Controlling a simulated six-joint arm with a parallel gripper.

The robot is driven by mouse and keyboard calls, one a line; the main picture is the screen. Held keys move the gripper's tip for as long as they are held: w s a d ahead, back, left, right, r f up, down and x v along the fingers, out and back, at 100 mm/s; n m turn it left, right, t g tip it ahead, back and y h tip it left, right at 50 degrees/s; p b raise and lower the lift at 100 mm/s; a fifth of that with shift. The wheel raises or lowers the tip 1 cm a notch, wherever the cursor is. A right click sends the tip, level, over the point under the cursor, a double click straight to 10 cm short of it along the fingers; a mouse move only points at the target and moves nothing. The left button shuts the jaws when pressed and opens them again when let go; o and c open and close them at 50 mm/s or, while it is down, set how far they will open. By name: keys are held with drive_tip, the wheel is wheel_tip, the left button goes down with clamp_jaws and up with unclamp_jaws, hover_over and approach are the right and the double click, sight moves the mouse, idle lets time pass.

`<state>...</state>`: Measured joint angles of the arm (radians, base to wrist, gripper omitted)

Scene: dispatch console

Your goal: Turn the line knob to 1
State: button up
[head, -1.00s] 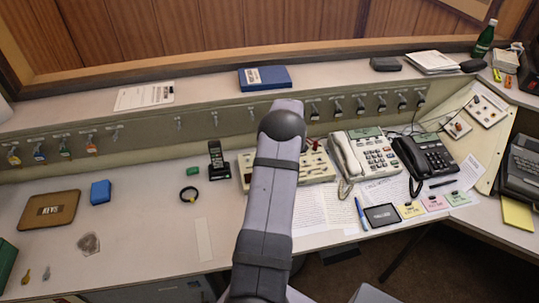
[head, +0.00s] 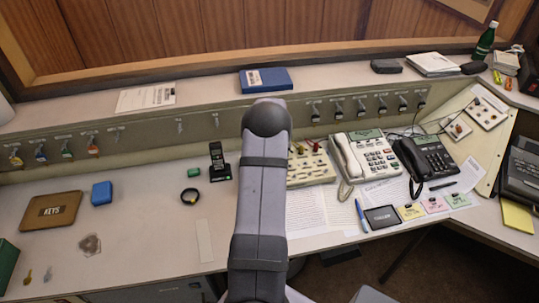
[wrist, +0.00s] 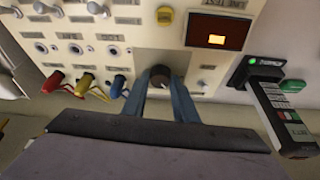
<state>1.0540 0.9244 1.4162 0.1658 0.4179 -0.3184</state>
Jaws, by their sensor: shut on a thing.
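In the wrist view a dark round knob (wrist: 160,73) stands on the cream switch panel (wrist: 215,84). The two blue-grey fingers of my gripper (wrist: 159,84) are on either side of it, shut on it. I cannot read a pointer or position numbers around the knob, so its setting is unclear. In the head view my arm hides the gripper, the knob and the left part of the panel; the right part of the panel (head: 312,170) shows beside the arm.
A lit orange display (wrist: 217,39) is up and right. A black handset (wrist: 282,115) stands at the right. A cream telephone (head: 365,155) is right of the panel.

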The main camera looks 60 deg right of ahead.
drive_tip(key=shift+m+g, duration=0.4)
drive_tip(key=shift+m, duration=0.9)
drive_tip(key=o, duration=1)
drive_tip(key=shift+a+r+h, duration=0.1)
drive_tip(key=shift+h, duration=0.2)
drive_tip(key=shift+b+v, duration=0.9)
drive_tip(key=shift+v, duration=2.65)
